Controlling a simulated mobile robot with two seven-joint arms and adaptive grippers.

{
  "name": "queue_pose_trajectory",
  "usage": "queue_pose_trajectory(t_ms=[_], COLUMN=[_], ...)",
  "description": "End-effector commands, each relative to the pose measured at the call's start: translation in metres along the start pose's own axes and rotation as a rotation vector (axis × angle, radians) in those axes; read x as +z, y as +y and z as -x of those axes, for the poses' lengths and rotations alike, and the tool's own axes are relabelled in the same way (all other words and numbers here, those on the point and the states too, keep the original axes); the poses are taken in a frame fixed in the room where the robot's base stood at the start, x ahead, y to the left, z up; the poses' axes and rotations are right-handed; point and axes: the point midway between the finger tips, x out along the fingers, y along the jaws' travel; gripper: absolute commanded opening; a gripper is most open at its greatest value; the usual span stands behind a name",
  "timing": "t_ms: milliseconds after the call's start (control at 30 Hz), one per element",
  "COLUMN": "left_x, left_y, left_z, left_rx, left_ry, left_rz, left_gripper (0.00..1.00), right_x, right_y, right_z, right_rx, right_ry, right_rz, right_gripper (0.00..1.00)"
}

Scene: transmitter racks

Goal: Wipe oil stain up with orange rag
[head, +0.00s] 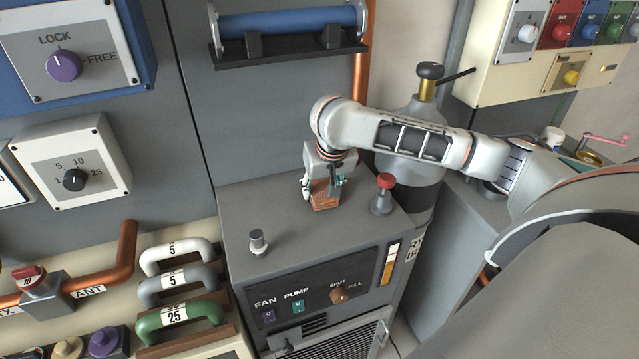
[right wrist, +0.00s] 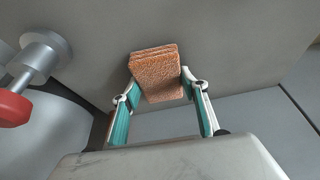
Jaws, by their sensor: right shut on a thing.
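The orange rag (head: 325,200) is a folded, rough-textured block on or just above the flat grey top of the pump cabinet (head: 290,215). My right gripper (head: 322,188) reaches down over it from the right and is shut on it. In the right wrist view the rag (right wrist: 160,72) sits between the two teal-padded fingers, against the grey surface. I cannot tell whether it touches that surface. I see no oil stain; the rag and gripper may cover it. My left gripper is not in view.
A red-topped valve (head: 382,192) stands on the cabinet top close right of the rag. A silver knob (head: 258,241) stands at its front left. A grey cylinder (head: 412,165) is behind right. A blue-barred handle (head: 288,22) juts from the rack above. The cabinet top's middle is clear.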

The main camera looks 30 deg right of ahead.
Motion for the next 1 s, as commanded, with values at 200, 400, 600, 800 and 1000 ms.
queue_pose_trajectory(t_ms=[200,400,600,800,1000], left_x=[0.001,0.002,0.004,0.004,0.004], left_y=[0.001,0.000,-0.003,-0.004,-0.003], left_z=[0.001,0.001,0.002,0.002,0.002], left_rx=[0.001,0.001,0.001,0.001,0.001], left_ry=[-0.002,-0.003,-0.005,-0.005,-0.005], left_rz=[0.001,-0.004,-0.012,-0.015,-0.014], left_gripper=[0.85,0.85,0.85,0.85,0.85], right_x=[0.008,0.024,0.036,0.039,0.028], right_y=[0.001,0.002,0.003,0.003,0.003], right_z=[0.003,0.008,0.012,0.012,0.007], right_rx=[0.001,0.000,0.000,0.001,0.001], right_ry=[0.000,0.000,0.000,-0.001,-0.002], right_rz=[0.001,0.001,0.000,-0.001,-0.003], right_gripper=[0.27,0.27,0.27,0.27,0.27])
